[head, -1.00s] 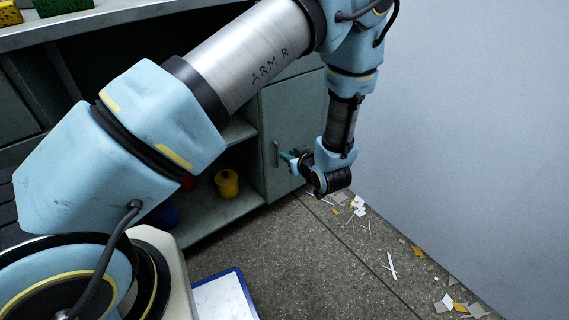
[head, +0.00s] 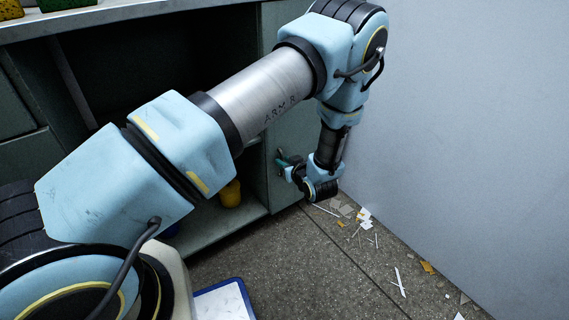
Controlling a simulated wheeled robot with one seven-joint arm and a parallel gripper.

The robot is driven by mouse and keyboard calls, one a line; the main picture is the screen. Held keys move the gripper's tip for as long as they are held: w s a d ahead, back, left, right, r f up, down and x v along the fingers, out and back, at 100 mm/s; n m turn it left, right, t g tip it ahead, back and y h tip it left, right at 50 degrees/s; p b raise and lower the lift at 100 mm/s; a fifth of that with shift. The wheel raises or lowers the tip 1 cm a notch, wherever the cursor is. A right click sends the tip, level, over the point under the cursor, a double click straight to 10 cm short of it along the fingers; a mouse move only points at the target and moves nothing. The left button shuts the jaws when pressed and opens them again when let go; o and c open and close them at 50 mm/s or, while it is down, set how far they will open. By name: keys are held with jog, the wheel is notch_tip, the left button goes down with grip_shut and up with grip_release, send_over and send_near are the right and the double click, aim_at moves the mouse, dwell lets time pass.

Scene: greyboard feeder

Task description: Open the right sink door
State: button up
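The right sink door (head: 295,127) is a grey-green cabinet panel at the right end of the unit, beside the pale wall. It looks shut, and my arm covers its upper part. Its upright bar handle (head: 278,156) shows on the door's left side. My gripper (head: 283,162) is at the handle, reaching to it from the right. The fingers are small and dark here and overlap the handle. I cannot tell whether they are closed around it or only beside it.
An open compartment (head: 240,212) left of the door holds a yellow container (head: 230,194). Paper scraps (head: 364,216) litter the floor near the wall (head: 470,130). A blue-edged white board (head: 222,302) lies low in front. The speckled floor before the door is mostly clear.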

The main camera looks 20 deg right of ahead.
jog(key=shift+w, duration=0.1)
grip_shut()
dwell(1.4)
